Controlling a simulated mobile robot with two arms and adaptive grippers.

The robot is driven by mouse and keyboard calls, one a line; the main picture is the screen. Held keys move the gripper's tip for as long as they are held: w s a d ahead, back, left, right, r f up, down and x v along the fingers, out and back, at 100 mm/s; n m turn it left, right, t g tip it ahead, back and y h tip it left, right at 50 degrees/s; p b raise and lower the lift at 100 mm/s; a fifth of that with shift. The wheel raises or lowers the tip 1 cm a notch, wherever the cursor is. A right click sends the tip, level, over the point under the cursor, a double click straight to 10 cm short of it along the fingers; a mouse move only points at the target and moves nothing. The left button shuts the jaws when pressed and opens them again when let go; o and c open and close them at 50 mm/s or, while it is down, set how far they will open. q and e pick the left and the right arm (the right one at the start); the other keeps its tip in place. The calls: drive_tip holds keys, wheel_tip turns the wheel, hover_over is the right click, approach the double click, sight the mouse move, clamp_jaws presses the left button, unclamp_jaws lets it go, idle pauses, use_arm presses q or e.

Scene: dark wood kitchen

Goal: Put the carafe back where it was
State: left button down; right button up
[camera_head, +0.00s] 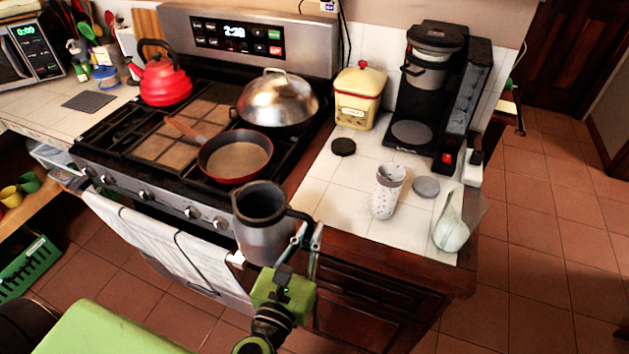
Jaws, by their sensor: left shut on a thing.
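The carafe (262,228) is a grey metal jug with an open dark top and a black handle on its right side. My left gripper (305,238) is shut on the carafe's handle and holds it upright in front of the stove and counter edge. The coffee maker (437,95) is tall and black and stands at the back right of the counter. Its round base plate (412,134) is bare. My right gripper is not in view.
A speckled cup (388,190), a grey lid (426,187), a black lid (343,147) and a pale green item (451,230) sit on the counter. A yellow canister (360,97) stands left of the coffee maker. A red pan (235,157) is on the stove.

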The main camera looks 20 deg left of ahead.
use_arm(q)
drive_tip(key=w+d+r+h+p, duration=0.1)
drive_tip(key=w+d+r+p, duration=0.6)
drive_tip(key=w+d+r, duration=0.15)
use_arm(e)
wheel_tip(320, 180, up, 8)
use_arm(q)
drive_tip(key=shift+m, duration=0.4)
drive_tip(key=w+a+f+b, duration=0.1)
drive_tip(key=w+f+b, duration=0.1)
drive_tip(key=w+f, duration=0.2)
drive_tip(key=w+a+f+b, duration=0.2)
drive_tip(key=w+f+b, duration=0.1)
drive_tip(key=w+f, duration=0.2)
drive_tip(key=w+a+f+b, duration=0.2)
drive_tip(key=w+f+b, duration=0.1)
drive_tip(key=w+f, duration=0.1)
drive_tip(key=shift+w+a+f, duration=0.15)
drive_tip(key=shift+w+f, duration=0.15)
drive_tip(key=shift+w, duration=0.35)
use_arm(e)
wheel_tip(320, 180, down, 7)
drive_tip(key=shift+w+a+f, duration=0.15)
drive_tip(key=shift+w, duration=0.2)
